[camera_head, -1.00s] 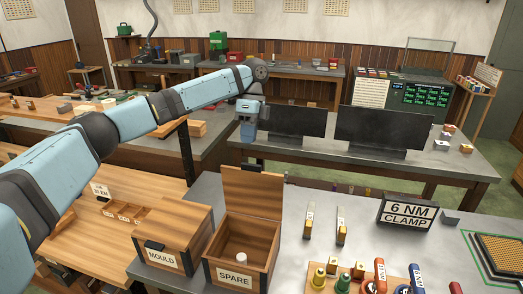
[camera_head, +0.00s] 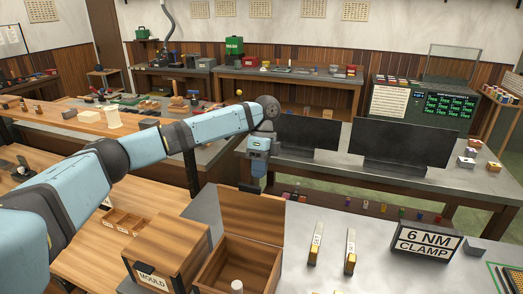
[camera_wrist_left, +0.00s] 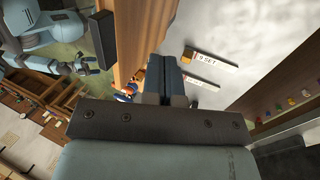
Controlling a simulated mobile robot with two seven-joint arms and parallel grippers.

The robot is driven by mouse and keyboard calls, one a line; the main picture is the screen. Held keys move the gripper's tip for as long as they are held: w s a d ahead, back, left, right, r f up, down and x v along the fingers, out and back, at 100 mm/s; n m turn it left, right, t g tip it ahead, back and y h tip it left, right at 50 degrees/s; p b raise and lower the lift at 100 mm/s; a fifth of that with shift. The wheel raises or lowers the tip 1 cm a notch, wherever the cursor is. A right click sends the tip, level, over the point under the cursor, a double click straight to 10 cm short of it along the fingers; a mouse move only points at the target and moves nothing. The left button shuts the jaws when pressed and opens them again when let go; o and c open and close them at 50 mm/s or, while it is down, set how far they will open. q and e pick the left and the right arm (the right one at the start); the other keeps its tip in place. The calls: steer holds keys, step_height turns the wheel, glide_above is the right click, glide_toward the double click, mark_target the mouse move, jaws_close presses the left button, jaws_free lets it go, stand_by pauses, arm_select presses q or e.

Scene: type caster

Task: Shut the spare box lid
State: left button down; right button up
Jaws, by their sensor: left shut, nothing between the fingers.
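The spare box (camera_head: 205,277) stands open at the bottom of the head view, its front label out of frame. Its wooden lid (camera_head: 250,218) stands up at the back edge. A small white cylinder (camera_head: 237,286) is inside. My left gripper (camera_head: 252,188) points down at the lid's top edge, seemingly just behind it; I cannot tell whether it touches. In the left wrist view its fingers (camera_wrist_left: 172,80) are together and empty, beside a wooden panel (camera_wrist_left: 148,38), likely the lid. A gripper-like end of my other arm (camera_wrist_left: 88,66) shows small there, its jaws unclear.
The closed mould box (camera_head: 165,250) stands just left of the spare box. Two dark monitors (camera_head: 405,147) are on the table behind.

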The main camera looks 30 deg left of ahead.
arm_select(q)
steer(key=s, duration=0.2)
steer(key=s+d+p, duration=0.1)
steer(key=s, duration=0.1)
steer(key=shift+f, duration=0.15)
arm_select(e)
steer(key=shift+d+r, duration=0.3)
steer(key=shift+r, duration=0.5)
steer(key=shift+f, duration=0.1)
arm_select(q)
steer(key=shift+s+a, duration=0.1)
arm_select(e)
steer(key=shift+s, duration=0.1)
